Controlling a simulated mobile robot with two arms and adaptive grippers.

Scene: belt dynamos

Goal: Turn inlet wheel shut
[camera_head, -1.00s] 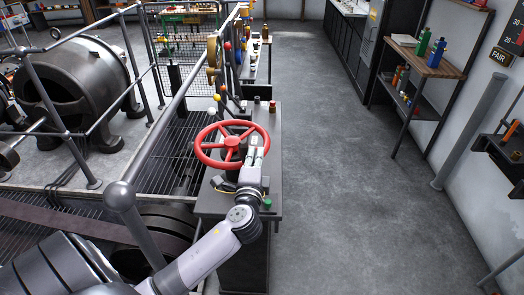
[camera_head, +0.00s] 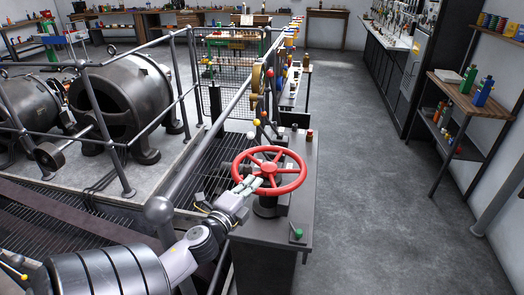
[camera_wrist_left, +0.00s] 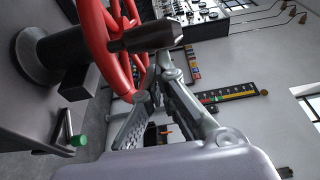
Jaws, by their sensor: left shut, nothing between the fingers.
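The red inlet wheel (camera_head: 269,170) sits on a dark pedestal on top of a grey console (camera_head: 275,228). My left gripper (camera_head: 250,184) is at the wheel's near-left rim, with its fingers overlapping the rim in the head view. It is shut with nothing between the fingers. Whether the fingers touch the rim or a spoke is not clear. My right gripper is not in view.
Railing (camera_head: 160,210) with a round post top stands left of the console. Small colored levers (camera_head: 257,122) are behind the wheel. The floor (camera_head: 385,190) to the right is clear.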

